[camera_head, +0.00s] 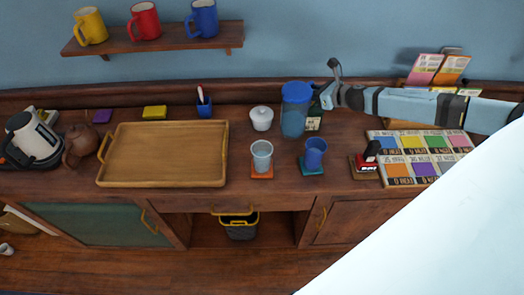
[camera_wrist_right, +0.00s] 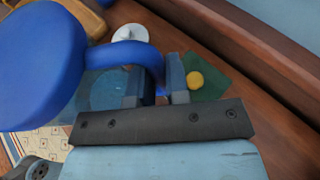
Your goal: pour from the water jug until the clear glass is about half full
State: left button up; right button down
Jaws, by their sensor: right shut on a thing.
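The water jug (camera_head: 295,118), clear bluish with a blue lid, stands upright at the back of the counter; I cannot tell whether its base touches the wood. My right gripper (camera_head: 326,98) reaches it from the right. In the right wrist view my right gripper (camera_wrist_right: 159,88) is shut on the jug's blue handle (camera_wrist_right: 138,52), with the lid (camera_wrist_right: 38,65) at left. The clear glass (camera_head: 262,157) stands upright on an orange coaster (camera_head: 262,174), in front and left of the jug. Its water level is too small to tell. My left gripper is not in view.
A blue cup (camera_head: 315,153) stands on a teal coaster (camera_head: 312,170), right of the glass. A lidded white pot (camera_head: 261,119) is left of the jug. A wooden tray (camera_head: 165,155) lies further left. A red stamp-like item (camera_head: 365,162) and colored cards (camera_head: 420,155) lie right.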

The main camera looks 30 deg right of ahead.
jog(key=shift+r, duration=0.1)
notch_tip(320, 180, up, 5)
jog(key=p, duration=0.4)
jog(key=shift+f, duration=0.2)
